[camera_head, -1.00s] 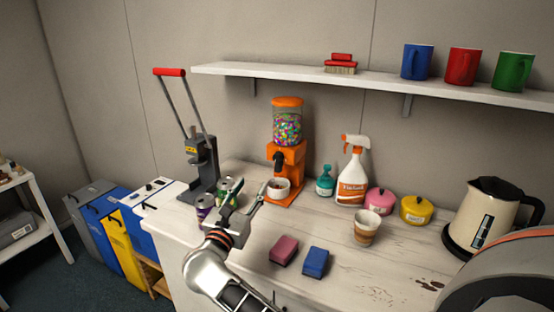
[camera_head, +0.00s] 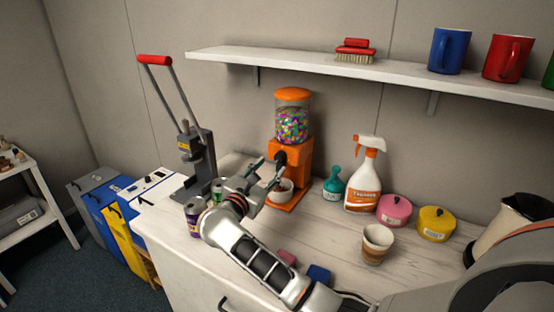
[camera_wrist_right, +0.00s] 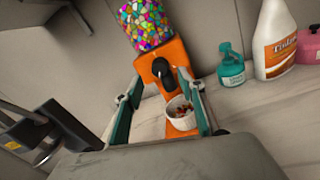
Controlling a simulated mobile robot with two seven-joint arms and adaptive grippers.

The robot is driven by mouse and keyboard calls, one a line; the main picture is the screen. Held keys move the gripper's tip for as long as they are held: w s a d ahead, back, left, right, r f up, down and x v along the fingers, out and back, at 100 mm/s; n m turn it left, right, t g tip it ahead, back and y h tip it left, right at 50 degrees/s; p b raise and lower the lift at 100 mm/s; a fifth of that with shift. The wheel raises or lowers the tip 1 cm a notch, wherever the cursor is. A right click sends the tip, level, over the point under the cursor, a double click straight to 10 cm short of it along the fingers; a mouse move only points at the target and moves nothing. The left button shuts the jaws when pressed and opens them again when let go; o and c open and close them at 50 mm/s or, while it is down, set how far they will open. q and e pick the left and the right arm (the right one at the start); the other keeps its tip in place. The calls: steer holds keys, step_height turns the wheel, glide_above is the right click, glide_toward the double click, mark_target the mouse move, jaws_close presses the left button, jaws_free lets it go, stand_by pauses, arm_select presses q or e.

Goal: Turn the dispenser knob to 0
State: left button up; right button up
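The candy dispenser (camera_head: 290,150) is orange, with a clear jar of colourful candies on top, and stands on the counter against the wall. Its black knob (camera_head: 280,158) is on the front; it also shows in the right wrist view (camera_wrist_right: 163,74), pointing roughly downward. A white cup (camera_wrist_right: 180,108) with brown contents sits beneath the knob. My right gripper (camera_head: 268,170) is open and empty just in front of the dispenser. In the right wrist view its two fingers are on either side of the knob's line, apart from it. My left gripper is out of view.
A lever press (camera_head: 195,155) stands left of the dispenser, with cans (camera_head: 195,212) near my right gripper. A teal bottle (camera_head: 334,184), a spray bottle (camera_head: 364,180) and pink and yellow pots are to the right. A shelf (camera_head: 300,62) with mugs runs above.

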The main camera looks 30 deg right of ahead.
mark_target(278, 158)
steer(key=shift+p+x, duration=0.35)
steer(key=shift+x, duration=2.25)
steer(key=shift+s, duration=0.1)
steer(key=c, duration=1.1)
